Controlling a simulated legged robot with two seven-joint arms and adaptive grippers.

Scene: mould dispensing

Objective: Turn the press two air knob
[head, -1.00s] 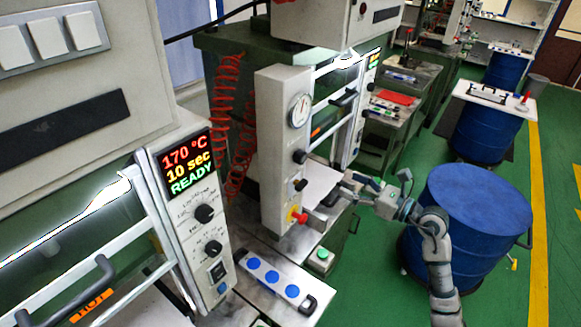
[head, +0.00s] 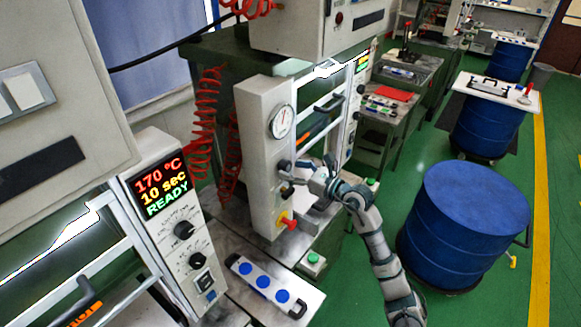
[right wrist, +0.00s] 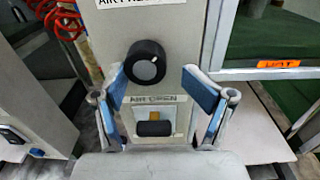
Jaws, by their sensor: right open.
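The press two control column (head: 262,160) is light grey, with a round gauge near its top. Its black round knob (right wrist: 146,63) has a white mark and sits below a partly cut-off "AIR PRE..." label in the right wrist view. In the head view the knob (head: 285,165) is just beside my right gripper (head: 297,173). In the right wrist view my right gripper (right wrist: 157,88) is open and empty, its blue-padded fingers spread either side of the panel, facing the knob and the switch below it. Contact with the knob cannot be told. My left gripper is not in view.
An "AIR OPEN" switch (right wrist: 153,128) is under the knob. A red and yellow button (head: 287,220) is lower on the column. A tray with blue discs (head: 263,281) lies on the front table. A blue drum (head: 470,230) stands at right on green floor.

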